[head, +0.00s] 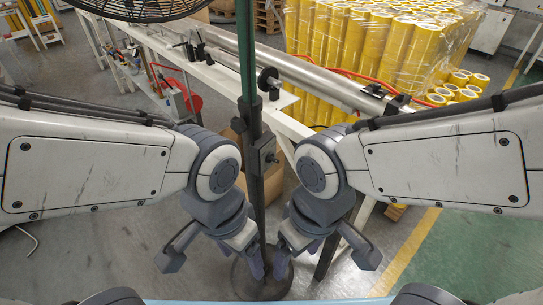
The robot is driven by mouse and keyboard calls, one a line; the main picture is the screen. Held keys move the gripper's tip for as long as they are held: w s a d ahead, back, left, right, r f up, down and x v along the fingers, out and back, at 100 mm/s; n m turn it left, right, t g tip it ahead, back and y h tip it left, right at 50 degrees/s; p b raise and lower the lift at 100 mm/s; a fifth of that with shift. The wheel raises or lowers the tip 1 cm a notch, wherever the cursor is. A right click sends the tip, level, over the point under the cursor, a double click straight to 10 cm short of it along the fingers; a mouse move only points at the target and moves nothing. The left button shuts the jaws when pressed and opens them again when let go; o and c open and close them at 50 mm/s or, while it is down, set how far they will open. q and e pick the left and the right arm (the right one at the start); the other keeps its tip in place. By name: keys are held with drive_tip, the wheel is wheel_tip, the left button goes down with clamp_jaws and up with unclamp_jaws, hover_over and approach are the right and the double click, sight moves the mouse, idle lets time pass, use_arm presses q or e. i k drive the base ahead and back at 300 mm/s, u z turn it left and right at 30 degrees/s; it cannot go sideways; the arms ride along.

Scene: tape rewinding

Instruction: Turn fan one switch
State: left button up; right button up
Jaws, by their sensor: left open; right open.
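A standing fan shows its black wire cage (140,8) at the top edge, cut off by the frame. Its upright pole (247,90) is green above and dark below, and stands on a round dark base (262,284). A small grey switch box (266,156) with a knob is fixed to the pole at mid height. My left gripper (250,262) is left of the lower pole and my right gripper (281,262) is right of it. Both point down below the switch box and are open, with nothing seen between their fingers. The fingers are small and partly hidden by my wrists.
A long white frame with a metal roller (320,80) runs behind the pole. Wrapped yellow rolls (375,40) stand at the back right. A cardboard box (272,185) lies behind the pole. Grey floor with a yellow line (408,250) is clear at the right.

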sight(270, 158)
drive_tip(key=u, duration=1)
drive_tip(key=k, duration=0.85)
drive_tip(key=z, duration=0.8)
drive_tip(key=i, duration=0.45)
